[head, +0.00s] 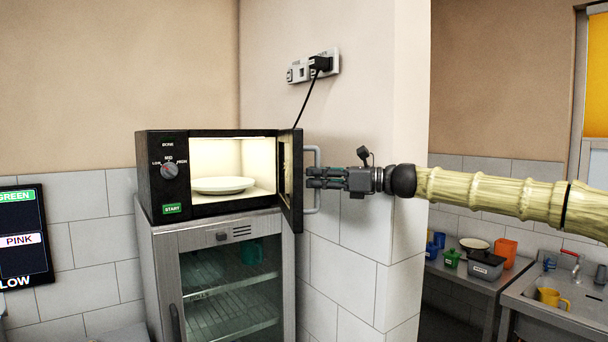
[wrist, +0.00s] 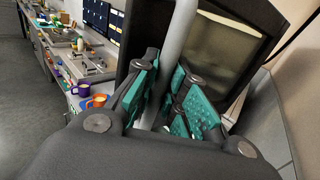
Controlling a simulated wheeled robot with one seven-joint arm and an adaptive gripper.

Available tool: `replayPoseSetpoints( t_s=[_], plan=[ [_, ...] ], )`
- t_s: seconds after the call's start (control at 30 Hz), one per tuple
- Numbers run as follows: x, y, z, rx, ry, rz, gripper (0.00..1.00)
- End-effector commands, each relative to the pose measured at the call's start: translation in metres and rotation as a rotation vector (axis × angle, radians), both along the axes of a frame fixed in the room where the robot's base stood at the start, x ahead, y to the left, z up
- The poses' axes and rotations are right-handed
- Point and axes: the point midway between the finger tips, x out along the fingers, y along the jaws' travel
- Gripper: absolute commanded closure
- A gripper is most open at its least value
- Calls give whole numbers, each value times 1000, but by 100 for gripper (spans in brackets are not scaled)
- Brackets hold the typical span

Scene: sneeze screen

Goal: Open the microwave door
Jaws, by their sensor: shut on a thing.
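The black microwave (head: 168,185) sits on top of a grey glass-fronted cabinet. Its door (head: 291,190) stands wide open, swung out to the right, and the lit inside shows a white plate (head: 222,185). A grey bar handle (head: 317,160) is on the door's outer side. My gripper (head: 318,178) reaches in from the right and is shut on the handle. In the wrist view the handle (wrist: 180,40) runs between the teal finger pads of my gripper (wrist: 172,100). The door's dark window (wrist: 222,50) shows behind it.
The glass-fronted cabinet (head: 170,245) stands below. A wall corner (head: 395,240) is close behind my arm. A wall socket (head: 313,68) with a black plug and cord is above. A counter with containers and a sink (head: 560,300) are at the right.

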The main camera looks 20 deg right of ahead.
Motion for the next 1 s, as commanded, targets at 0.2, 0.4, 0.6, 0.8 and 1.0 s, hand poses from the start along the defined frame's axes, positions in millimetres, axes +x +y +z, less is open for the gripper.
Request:
replayPoseSetpoints(
  t_s=[0.2, 0.4, 0.6, 0.8, 1.0],
  plan=[
    [0, -8, 0, 1, 1, 1, 100],
    [0, -8, -1, 0, 1, 1, 100],
    [0, -8, -1, 0, 1, 1, 78],
    [0, -8, -1, 0, 1, 1, 65],
    [0, -8, -1, 1, 1, 1, 65]
  ],
)
